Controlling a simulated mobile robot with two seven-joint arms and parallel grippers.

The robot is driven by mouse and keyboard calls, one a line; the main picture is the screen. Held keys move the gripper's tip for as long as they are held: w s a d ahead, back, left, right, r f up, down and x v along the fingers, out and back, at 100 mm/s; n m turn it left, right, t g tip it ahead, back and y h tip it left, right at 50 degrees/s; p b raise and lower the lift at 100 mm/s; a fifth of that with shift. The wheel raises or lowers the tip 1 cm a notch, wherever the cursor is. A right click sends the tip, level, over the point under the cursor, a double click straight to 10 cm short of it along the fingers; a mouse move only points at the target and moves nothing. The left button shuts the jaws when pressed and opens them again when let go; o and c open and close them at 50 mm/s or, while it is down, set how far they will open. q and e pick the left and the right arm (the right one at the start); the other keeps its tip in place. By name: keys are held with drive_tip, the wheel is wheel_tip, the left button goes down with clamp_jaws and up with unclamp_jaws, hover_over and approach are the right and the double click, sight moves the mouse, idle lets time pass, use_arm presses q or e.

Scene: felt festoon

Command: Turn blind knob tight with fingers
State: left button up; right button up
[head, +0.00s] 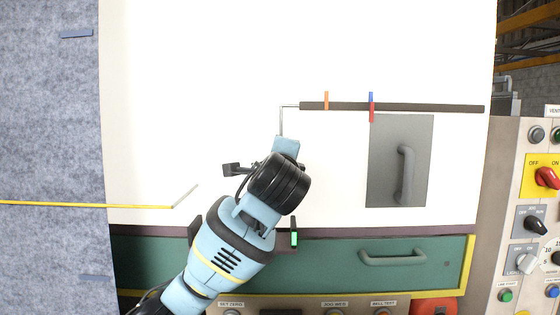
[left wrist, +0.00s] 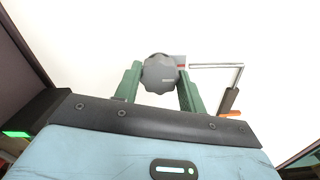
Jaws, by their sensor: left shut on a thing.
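A dark grey lobed knob (left wrist: 159,73) shows in the left wrist view, in front of the white panel. The green fingers of my left gripper (left wrist: 160,78) are on either side of it, shut on it. A small grey and red piece (left wrist: 180,62) shows just behind the knob. In the head view my left arm reaches up from the bottom to the white panel (head: 200,80); its wrist hides the knob and the fingertips there. My right gripper is in neither view.
A bent metal rod (head: 281,118) joins a dark bar (head: 430,107) with orange and blue-red marks. A grey door (head: 385,155) with a handle is at the right, above a green drawer (head: 420,280). A control panel (head: 508,200) stands far right.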

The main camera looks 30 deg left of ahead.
use_arm(q)
drive_tip(key=shift+f, duration=0.1)
idle(0.4)
drive_tip(key=o, duration=1)
drive_tip(key=shift+c, duration=0.2)
drive_tip(key=v, duration=0.8)
drive_tip(key=shift+w, duration=0.15)
